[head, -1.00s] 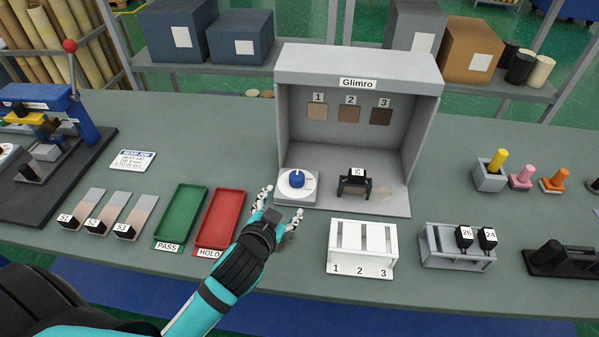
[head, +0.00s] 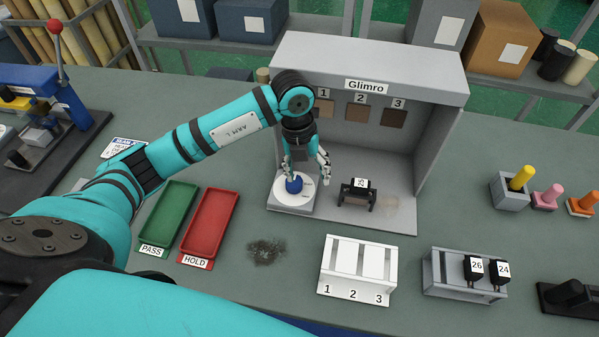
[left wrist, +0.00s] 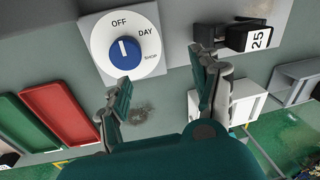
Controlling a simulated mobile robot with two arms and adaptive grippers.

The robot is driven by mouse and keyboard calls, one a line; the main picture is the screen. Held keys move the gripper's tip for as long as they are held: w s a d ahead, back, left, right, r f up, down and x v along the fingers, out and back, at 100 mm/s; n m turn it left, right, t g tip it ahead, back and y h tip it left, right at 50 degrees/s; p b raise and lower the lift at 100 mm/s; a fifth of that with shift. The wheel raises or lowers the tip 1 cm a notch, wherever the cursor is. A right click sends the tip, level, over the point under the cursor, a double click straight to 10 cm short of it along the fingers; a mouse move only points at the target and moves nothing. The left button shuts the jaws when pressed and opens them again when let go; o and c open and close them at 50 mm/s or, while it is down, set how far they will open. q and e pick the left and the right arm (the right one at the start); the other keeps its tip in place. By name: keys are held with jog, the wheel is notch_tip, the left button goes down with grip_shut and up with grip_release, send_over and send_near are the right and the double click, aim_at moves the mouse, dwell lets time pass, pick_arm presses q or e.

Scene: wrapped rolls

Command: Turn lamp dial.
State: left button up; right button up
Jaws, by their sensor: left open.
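The lamp dial is a blue knob (head: 294,184) on a white disc, on a grey base at the front left of the Glimro booth (head: 370,70). In the left wrist view the knob (left wrist: 125,54) sits among the labels OFF, DAY and SHOP, and its white mark appears to point toward OFF. My left gripper (head: 307,172) is open and hangs just over the dial. In the left wrist view its fingers (left wrist: 163,76) are spread, empty, with the knob up and left of the gap. Contact with the knob cannot be told. My right gripper is not in view.
A white rack (head: 358,268) is in front. Green (head: 168,222) and red (head: 209,224) trays lie to the left. A dark smudge (head: 266,251) marks otherwise clear table.

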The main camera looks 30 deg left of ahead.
aim_at(294, 182)
pick_arm(q)
jog(key=a, duration=0.1)
jog(key=a+y, duration=0.1)
jog(key=a, duration=0.1)
jog(key=shift+w+a+r+n+y, duration=0.25)
jog(key=shift+a+n+y, duration=0.15)
notch_tip(294, 182, down, 6)
jog(key=shift+s+r+p, duration=0.1)
jog(key=shift+s+p, duration=0.05)
jog(key=shift+p, duration=0.85)
jog(key=shift+f, duration=0.7)
jog(key=c, duration=1.2)
